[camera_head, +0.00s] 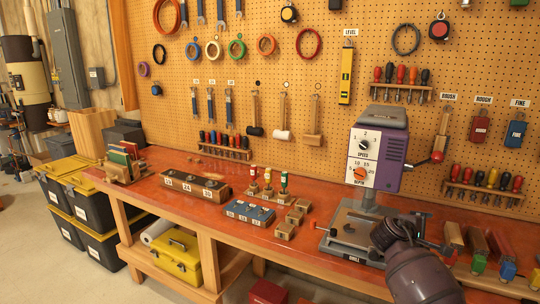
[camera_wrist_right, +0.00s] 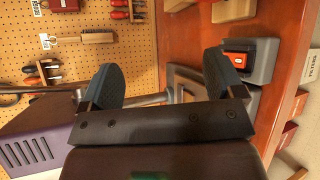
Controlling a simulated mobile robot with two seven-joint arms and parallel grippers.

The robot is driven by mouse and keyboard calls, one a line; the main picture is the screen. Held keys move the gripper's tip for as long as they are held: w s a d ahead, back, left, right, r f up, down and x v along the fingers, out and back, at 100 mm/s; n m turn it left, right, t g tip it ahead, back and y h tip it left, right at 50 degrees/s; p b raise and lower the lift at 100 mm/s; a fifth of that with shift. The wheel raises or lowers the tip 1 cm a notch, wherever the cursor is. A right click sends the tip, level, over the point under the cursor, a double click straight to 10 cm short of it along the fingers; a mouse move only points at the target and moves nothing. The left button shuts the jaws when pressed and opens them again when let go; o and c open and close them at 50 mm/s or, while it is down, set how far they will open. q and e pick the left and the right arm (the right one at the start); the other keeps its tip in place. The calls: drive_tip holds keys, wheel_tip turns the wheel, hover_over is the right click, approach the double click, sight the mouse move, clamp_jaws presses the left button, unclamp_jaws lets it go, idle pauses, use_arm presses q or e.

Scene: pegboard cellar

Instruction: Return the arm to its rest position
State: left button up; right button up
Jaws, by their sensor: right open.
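My right arm comes in from the lower right in the head view. Its right gripper (camera_head: 400,228) is in front of the drill press (camera_head: 377,150), over the front edge of the red-topped workbench (camera_head: 335,195). In the right wrist view the two dark fingers of the right gripper (camera_wrist_right: 163,75) stand wide apart with nothing held between them. A grey box with a red switch (camera_wrist_right: 240,58) shows just beyond one finger. I cannot tell whether the finger touches it. My left arm and gripper are not in view.
Coloured-end blocks (camera_head: 479,264) lie on the bench right of my arm. Wooden blocks (camera_head: 285,230) and a blue tray (camera_head: 249,212) stand left of the press. The pegboard (camera_head: 270,75) with hung tools rises behind. Black bins (camera_head: 92,205) stand at the left.

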drive_tip(key=w+a+r+m+t+y, duration=0.2)
drive_tip(key=w+a+t+y, duration=0.3)
drive_tip(key=a+t+y, duration=0.15)
drive_tip(key=w+a+r+m+t+y, duration=0.2)
drive_tip(key=w+a+t+y, duration=0.3)
drive_tip(key=a+y, duration=0.3)
drive_tip(key=s+f+m+g, duration=0.1)
drive_tip(key=s+f+g, duration=0.2)
drive_tip(key=s+f, duration=1.65)
drive_tip(key=s+f+m+g, duration=0.1)
drive_tip(key=s+f, duration=0.2)
drive_tip(key=s, duration=0.6)
drive_tip(key=s+a+f+m+g+h, duration=0.1)
drive_tip(key=s+f, duration=0.2)
drive_tip(key=s, duration=0.5)
drive_tip(key=s+f+m+g+b, duration=0.1)
drive_tip(key=s+f, duration=0.2)
drive_tip(key=s, duration=0.6)
drive_tip(key=shift+s+a+f+h, duration=0.25)
drive_tip(key=shift+s+a+h, duration=0.05)
drive_tip(key=shift+s+h, duration=0.05)
